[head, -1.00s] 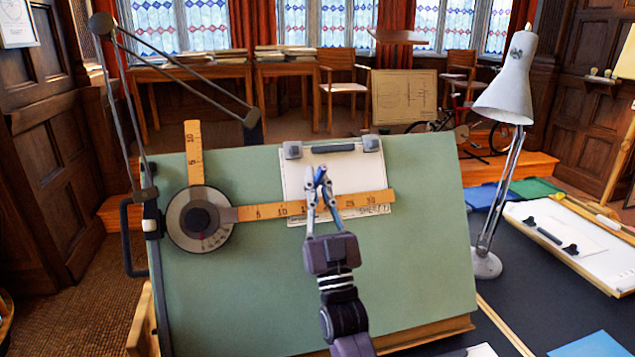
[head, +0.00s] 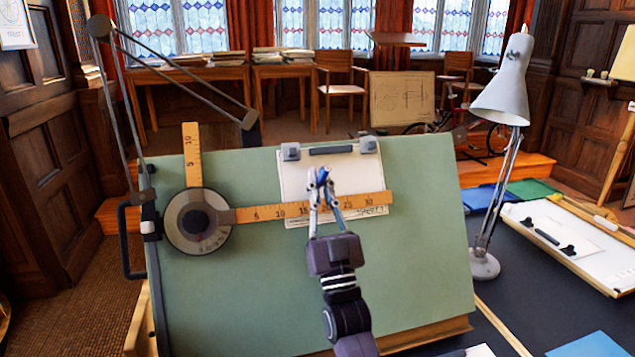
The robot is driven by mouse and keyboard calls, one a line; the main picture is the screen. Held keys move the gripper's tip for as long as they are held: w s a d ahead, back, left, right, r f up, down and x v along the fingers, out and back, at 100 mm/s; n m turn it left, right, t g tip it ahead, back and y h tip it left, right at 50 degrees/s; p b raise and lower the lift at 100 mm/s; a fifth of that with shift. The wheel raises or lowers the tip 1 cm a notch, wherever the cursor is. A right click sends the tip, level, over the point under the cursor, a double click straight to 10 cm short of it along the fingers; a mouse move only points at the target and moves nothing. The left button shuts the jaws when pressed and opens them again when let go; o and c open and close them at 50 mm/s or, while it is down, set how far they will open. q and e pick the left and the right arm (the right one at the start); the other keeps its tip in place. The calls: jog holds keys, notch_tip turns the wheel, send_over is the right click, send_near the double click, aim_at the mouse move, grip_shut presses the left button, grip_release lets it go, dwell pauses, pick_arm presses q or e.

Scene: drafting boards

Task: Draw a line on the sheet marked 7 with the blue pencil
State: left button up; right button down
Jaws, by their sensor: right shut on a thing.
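The sheet (head: 345,165) is clipped at its top to the tilted green drafting board (head: 420,230). Marks at its lower right are too small to read, so I cannot tell whether it is sheet 7. My right gripper (head: 322,180) is in front of the sheet, shut on the blue pencil (head: 322,174), whose upper part shows between the fingers. The gripper hides the pencil's tip, so I cannot tell whether it touches the paper. A wooden ruler (head: 270,213) crosses the lower part of the sheet behind the gripper. My left gripper is not in view.
The drafting machine's round head (head: 197,222) and upright ruler (head: 192,150) are at the board's left, with its linkage arms above. A white lamp (head: 500,90) stands to the right. A white board (head: 575,240) lies on the dark table. The board's right part is clear.

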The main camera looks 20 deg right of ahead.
jog(key=shift+d+f, duration=0.1)
jog(key=shift+d, duration=0.1)
jog(key=shift+d, duration=0.4)
jog(key=shift+s+d+p, duration=0.1)
jog(key=shift+d+p, duration=0.25)
jog(key=shift+d, duration=1.45)
dwell(1.3)
jog(key=shift+d, duration=0.25)
jog(key=shift+d, duration=0.2)
jog(key=shift+d, duration=0.25)
jog(key=shift+d, duration=0.25)
dwell(0.5)
jog(key=shift+d, duration=0.25)
jog(key=shift+s+d, duration=0.1)
jog(key=shift+d, duration=0.1)
dwell(0.3)
